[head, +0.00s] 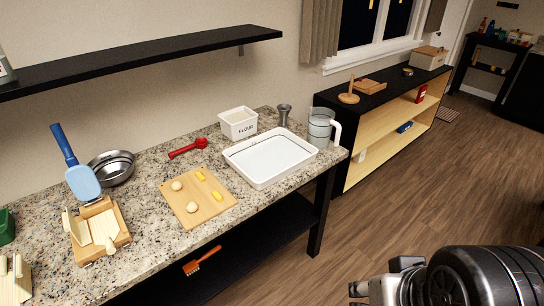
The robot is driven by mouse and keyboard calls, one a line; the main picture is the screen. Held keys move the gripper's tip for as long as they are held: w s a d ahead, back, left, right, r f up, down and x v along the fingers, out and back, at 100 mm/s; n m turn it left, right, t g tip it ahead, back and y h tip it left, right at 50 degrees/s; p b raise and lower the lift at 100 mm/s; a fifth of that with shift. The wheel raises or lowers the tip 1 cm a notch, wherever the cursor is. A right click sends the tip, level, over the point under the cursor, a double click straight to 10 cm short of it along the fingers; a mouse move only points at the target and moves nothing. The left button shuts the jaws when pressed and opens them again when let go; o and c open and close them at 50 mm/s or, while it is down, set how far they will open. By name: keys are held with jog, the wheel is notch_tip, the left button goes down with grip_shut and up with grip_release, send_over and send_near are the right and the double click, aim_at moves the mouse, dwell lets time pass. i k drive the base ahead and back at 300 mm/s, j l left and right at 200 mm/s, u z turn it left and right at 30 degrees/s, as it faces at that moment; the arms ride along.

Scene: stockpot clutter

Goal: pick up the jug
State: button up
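The jug (319,130) is a clear, greyish vessel with a white handle on its right side. It stands upright at the right end of the granite counter (150,262), close to the right end of a white tray. My gripper (376,283) is at the bottom right of the head view, in front of the counter and well apart from the jug. Only part of it shows at the frame's lower edge, so I cannot tell how its fingers stand. Nothing is seen in it.
Close around the jug are a white tray (231,157), a grey metal cup (284,115) and a white flour box (238,131). A cutting board (181,206) with dough lies further left. A black shelf (140,58) hangs above. The wooden floor (410,190) is open at right.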

aim_at(321, 121)
jog(key=i+l+z, duration=0.1)
jog(key=i+z, duration=0.15)
jog(key=i, duration=0.35)
jog(key=i+z, duration=0.3)
jog(key=i, duration=0.35)
jog(key=i+j+z, duration=0.25)
jog(key=i, duration=0.35)
